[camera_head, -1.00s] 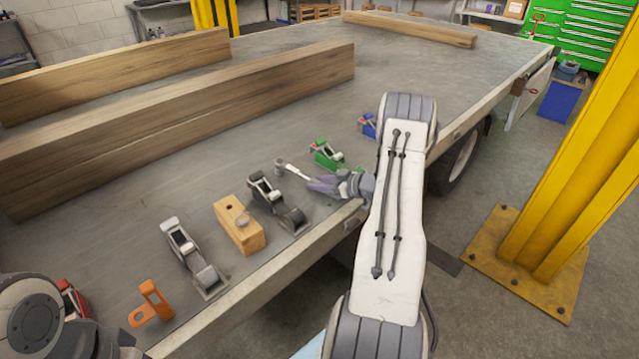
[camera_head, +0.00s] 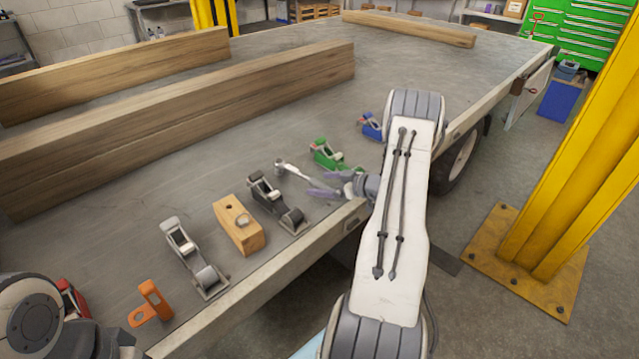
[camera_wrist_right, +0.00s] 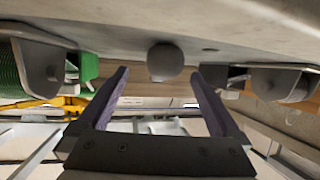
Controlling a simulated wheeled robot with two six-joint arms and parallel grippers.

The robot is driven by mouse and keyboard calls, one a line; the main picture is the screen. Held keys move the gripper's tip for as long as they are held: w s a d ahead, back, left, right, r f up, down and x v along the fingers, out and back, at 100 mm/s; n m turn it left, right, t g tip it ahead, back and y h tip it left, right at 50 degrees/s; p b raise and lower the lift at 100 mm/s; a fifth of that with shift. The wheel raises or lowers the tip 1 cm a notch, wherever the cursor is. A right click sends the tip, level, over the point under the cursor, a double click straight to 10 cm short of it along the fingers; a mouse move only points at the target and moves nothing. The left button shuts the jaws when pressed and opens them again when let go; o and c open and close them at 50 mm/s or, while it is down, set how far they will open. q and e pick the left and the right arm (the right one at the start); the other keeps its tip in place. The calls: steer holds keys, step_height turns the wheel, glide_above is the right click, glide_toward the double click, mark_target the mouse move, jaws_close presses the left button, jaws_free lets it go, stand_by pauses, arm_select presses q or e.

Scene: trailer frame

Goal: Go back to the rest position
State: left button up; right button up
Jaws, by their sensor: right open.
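My right arm reaches up the middle of the head view, and its gripper (camera_head: 314,186) points left over the trailer bed's near edge. Its fingers are apart. A grey metal tool with a round head (camera_head: 280,168) and a pale shaft lies on the bed just beyond the fingertips. In the right wrist view, the open fingers (camera_wrist_right: 161,75) have a gap between them, and the grey round head (camera_wrist_right: 166,62) shows beyond it. Whether the shaft still lies between the fingers is unclear. Part of my left arm shows at the lower left; its gripper is out of sight.
Along the near edge of the bed (camera_head: 420,75) stand an orange tool (camera_head: 152,305), a grey plane (camera_head: 190,257), a wooden plane (camera_head: 238,225), a black plane (camera_head: 273,203), a green plane (camera_head: 328,156) and a blue plane (camera_head: 371,126). A yellow post (camera_head: 580,150) stands right.

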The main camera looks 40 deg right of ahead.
steer(key=v, duration=0.8)
steer(key=shift+s+r, duration=0.2)
steer(key=shift+s, duration=0.1)
steer(key=w+a+r+n+g+h, duration=0.1)
steer(key=w+a+r+h, duration=0.1)
steer(key=w+a+r, duration=0.35)
steer(key=w+a+r+g+h, duration=0.1)
steer(key=w+a+r, duration=0.1)
steer(key=w+a, duration=0.6)
steer(key=s+a+r+g+h, duration=0.1)
steer(key=s+a+r, duration=0.1)
steer(key=a, duration=0.6)
steer(key=s+a+r+g, duration=0.1)
steer(key=a+r+g, duration=0.1)
steer(key=a, duration=0.5)
steer(key=s+a+r+n+g, duration=0.1)
steer(key=s+a+g, duration=0.2)
steer(key=s+a, duration=1.05)
steer(key=s+a+n+g+y, duration=0.1)
steer(key=s+a+g, duration=0.2)
steer(key=s, duration=0.7)
steer(key=s+a+n+g, duration=0.1)
steer(key=s+a+g, duration=0.1)
steer(key=s, duration=0.8)
step_height(320, 180, up, 13)
steer(key=p, duration=1.3)
steer(key=shift+w, duration=0.5)
steer(key=shift+f, duration=0.1)
